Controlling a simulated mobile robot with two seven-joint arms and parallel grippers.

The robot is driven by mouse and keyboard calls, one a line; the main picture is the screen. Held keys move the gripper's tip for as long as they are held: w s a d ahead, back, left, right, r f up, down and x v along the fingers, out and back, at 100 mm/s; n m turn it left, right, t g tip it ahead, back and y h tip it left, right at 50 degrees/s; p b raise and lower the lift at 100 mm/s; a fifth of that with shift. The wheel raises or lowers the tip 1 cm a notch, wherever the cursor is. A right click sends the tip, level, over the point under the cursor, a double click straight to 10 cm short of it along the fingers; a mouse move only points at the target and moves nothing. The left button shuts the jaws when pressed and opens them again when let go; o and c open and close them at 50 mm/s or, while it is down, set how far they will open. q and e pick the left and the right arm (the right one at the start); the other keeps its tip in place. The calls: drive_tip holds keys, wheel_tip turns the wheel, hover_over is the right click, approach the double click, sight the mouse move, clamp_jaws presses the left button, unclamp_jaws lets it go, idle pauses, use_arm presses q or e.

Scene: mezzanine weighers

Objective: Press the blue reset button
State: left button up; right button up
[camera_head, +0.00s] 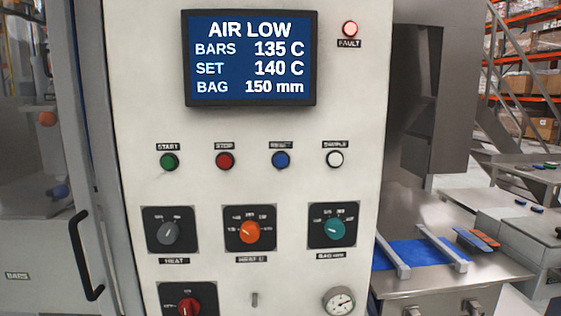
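The blue reset button (281,159) sits on the pale control panel (150,90), third in a row of round buttons. A small dark label above it is blurred but looks like RESET. The green START button (169,161) and the red STOP button (224,160) are to its left. The white button (335,159) is to its right. Nothing covers the blue button. Neither of my grippers is in view.
A screen (249,58) reads AIR LOW above the buttons, with a lit FAULT lamp (350,28) beside it. Dials, including an orange knob (249,231), lie below. A black door handle (86,255) stands at left. A steel table with blue belt (412,253) is at right.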

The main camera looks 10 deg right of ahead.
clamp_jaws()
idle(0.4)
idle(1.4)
